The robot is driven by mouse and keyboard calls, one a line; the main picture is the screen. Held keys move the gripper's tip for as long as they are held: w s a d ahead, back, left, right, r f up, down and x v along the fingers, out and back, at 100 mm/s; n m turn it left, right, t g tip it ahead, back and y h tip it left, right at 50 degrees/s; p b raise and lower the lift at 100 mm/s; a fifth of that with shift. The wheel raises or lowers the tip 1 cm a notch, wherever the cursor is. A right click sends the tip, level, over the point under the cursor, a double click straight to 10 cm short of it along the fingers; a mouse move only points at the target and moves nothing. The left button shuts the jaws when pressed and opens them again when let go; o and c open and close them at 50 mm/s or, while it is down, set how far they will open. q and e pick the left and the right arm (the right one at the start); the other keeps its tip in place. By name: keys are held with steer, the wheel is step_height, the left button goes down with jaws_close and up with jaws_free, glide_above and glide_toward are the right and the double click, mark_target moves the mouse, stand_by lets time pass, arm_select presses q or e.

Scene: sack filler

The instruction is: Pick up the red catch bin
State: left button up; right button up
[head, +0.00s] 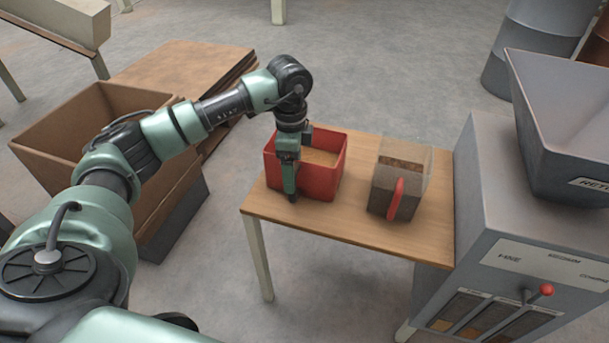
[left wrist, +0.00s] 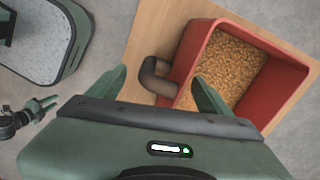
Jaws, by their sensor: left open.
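The red catch bin (head: 325,182) stands on the wooden table, with yellow-brown grain inside. In the left wrist view the bin (left wrist: 290,75) has a dark brown handle (left wrist: 155,76) on its near side. My left gripper (head: 290,182) points down at the bin's front left side and hides part of that wall. In the left wrist view my left gripper (left wrist: 160,88) is open, and the handle shows between its fingers. I cannot tell if the fingers touch it. A small green two-pronged end at the left wrist view's left edge looks like my right gripper (left wrist: 42,106).
On the same table (head: 350,222), right of the bin, stands a clear-sided box (head: 385,185) with a red handle. A grey machine with a hopper (head: 560,130) closes off the table's right end. A large brown bin (head: 60,135) and stacked boards (head: 175,75) stand left.

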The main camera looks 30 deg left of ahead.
arm_select(q)
step_height(320, 180, down, 7)
steer(key=shift+f+b, duration=0.1)
steer(key=shift+b, duration=0.25)
steer(key=shift+w, duration=0.1)
jaws_close()
arm_select(e)
steer(key=shift+w+a+r, duration=0.1)
steer(key=shift+w+r, duration=0.3)
steer(key=shift+r, duration=0.25)
steer(key=shift+w+r, duration=0.35)
steer(key=shift+r, duration=0.25)
